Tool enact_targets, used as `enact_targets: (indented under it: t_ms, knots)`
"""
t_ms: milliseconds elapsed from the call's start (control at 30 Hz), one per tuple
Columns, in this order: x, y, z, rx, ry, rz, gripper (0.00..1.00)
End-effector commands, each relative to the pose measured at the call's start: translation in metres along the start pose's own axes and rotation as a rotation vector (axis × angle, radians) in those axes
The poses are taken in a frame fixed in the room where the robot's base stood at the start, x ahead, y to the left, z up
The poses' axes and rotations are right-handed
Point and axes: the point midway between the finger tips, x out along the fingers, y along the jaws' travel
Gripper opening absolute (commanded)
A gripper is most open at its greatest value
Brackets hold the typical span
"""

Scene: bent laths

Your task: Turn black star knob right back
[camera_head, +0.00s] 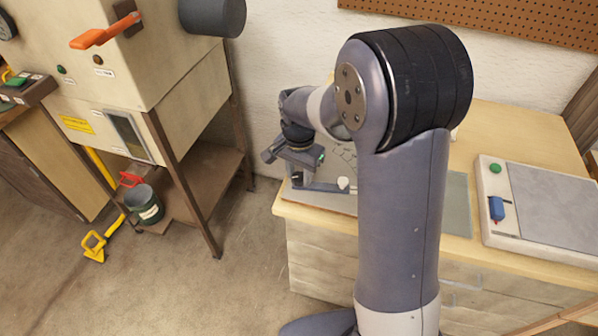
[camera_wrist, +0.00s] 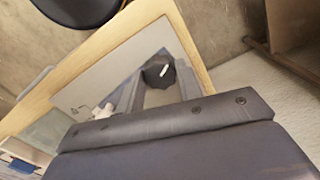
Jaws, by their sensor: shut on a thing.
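The black star knob (camera_wrist: 158,72) shows in the wrist view, dark with a short white mark on top, near the edge of a pale board. My gripper (camera_wrist: 161,82) is shut on it, with one grey finger on either side. In the head view my gripper (camera_head: 297,170) points down at the left end of the bench, over a grey fixture (camera_head: 322,187). The black knob is mostly hidden by my gripper there. A white knob (camera_head: 343,183) stands to its right on the fixture. It also shows in the wrist view (camera_wrist: 103,110).
The wooden bench (camera_head: 520,130) carries a grey-topped device (camera_head: 545,205) with a green button and a blue lever (camera_head: 496,208) at right. A cream machine (camera_head: 130,60) with an orange handle (camera_head: 105,30) stands left. A bucket (camera_head: 146,205) sits below it. Floor between is clear.

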Motion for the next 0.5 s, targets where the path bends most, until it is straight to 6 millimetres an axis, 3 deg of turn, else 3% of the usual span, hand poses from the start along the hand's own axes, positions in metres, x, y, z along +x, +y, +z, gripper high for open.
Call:
enact_targets:
  t_ms: [267,500]
  knots:
    - [-0.0003,-0.0001,-0.0001,-0.046,0.0,0.0,0.11]
    - [-0.0003,-0.0002,-0.0002,-0.192,0.001,-0.001,0.11]
